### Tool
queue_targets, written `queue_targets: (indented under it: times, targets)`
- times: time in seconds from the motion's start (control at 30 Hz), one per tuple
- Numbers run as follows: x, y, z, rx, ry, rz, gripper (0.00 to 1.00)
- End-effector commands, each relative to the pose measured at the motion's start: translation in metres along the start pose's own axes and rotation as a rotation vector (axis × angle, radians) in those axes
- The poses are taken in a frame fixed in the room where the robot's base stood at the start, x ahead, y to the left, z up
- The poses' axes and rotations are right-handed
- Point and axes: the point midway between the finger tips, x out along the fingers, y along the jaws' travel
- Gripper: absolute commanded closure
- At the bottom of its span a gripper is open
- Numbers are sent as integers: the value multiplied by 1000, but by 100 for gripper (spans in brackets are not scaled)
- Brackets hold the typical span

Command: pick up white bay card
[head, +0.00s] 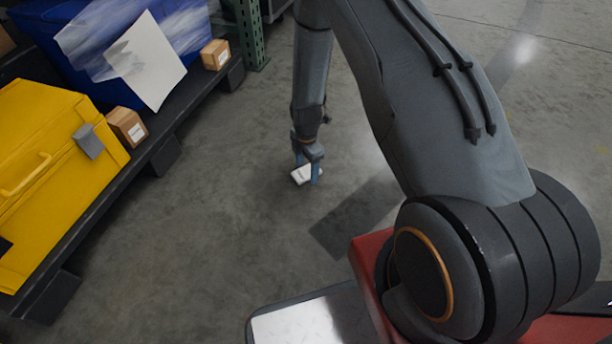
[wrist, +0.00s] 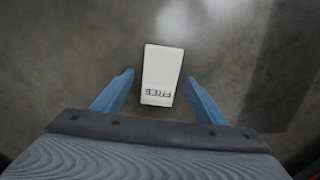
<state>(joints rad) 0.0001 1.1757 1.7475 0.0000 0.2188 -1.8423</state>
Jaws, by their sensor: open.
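The white bay card (head: 302,174) lies on the grey concrete floor in the head view. In the wrist view the card (wrist: 161,75) shows the word FREE, upside down, on its near end. My gripper (head: 308,172) points down at the card, its blue fingers open. In the wrist view my gripper (wrist: 158,88) has one finger on each side of the card's near end, with a gap on both sides. The fingers do not appear to touch the card. In the head view the fingers hide part of it.
A dark pallet rack shelf (head: 165,153) at left holds a yellow case (head: 45,165), a blue tote (head: 190,25) with a white sheet (head: 150,65), and small cardboard boxes (head: 127,126). A green rack post (head: 250,35) stands behind. The floor around the card is clear.

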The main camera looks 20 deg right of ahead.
Motion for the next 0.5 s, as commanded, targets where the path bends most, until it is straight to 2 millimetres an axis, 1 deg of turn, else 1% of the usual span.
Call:
queue_targets:
  times: [0.03, 0.23, 0.27, 0.5]
  targets:
    - [3, 1, 0, 0, 0, 1, 34]
    - [2, 0, 0, 0, 0, 1, 34]
    - [2, 0, 0, 0, 0, 1, 36]
    - [2, 0, 0, 0, 0, 1, 77]
